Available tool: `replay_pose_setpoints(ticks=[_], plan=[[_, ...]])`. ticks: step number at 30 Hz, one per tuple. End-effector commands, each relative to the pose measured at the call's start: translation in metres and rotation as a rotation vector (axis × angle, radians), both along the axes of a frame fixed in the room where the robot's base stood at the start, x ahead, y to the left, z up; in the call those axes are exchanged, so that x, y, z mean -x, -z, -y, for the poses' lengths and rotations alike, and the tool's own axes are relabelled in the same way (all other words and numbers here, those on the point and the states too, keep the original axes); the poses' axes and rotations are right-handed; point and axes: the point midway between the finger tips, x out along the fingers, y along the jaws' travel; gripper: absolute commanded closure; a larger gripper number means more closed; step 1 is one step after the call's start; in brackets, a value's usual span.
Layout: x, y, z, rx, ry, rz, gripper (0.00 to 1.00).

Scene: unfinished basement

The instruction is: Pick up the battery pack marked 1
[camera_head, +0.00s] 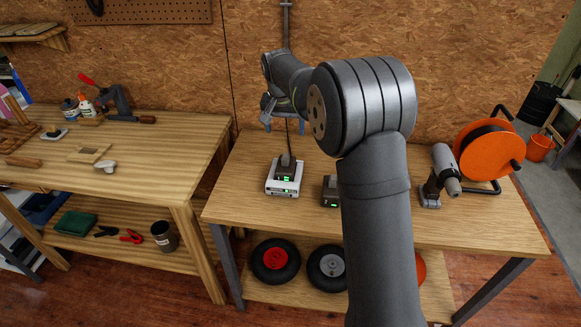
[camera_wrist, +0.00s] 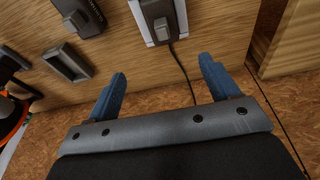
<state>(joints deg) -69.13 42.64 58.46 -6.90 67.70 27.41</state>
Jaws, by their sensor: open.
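A dark battery pack (camera_head: 286,168) with a green light sits in a white charger (camera_head: 283,188) on the right-hand bench; the charger also shows at the top of the wrist view (camera_wrist: 182,22), with the pack (camera_wrist: 158,14) in it. A second dark pack (camera_head: 329,191) with a green light stands to its right, partly behind my arm; it also shows in the wrist view (camera_wrist: 78,14). I cannot read a number on either. My gripper (camera_head: 284,118) is open and empty, above the bench behind the charger. Its blue fingers (camera_wrist: 163,72) are apart from both packs.
A cordless drill (camera_head: 441,178) and an orange cable reel (camera_head: 487,150) stand at the right. A grey rectangular tray (camera_wrist: 68,62) lies near the second pack. A charger cord runs toward the chipboard wall (camera_head: 250,60) behind. Another bench (camera_head: 190,150) is at left.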

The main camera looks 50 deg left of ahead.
Motion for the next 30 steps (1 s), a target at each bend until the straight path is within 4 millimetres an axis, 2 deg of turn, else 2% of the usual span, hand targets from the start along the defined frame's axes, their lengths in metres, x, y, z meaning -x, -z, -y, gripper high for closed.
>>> replay_pose_setpoints(ticks=[6,11,14,24,30], plan=[[0.015,0.003,0.02,-0.101,-0.019,0.089,0.2],[0.018,0.009,0.023,-0.127,-0.026,0.107,0.2],[0.014,0.022,0.02,-0.125,-0.026,0.108,0.2],[-0.005,0.09,0.0,-0.125,-0.025,0.106,0.2],[-0.012,0.114,-0.008,-0.128,-0.025,0.107,0.2]])
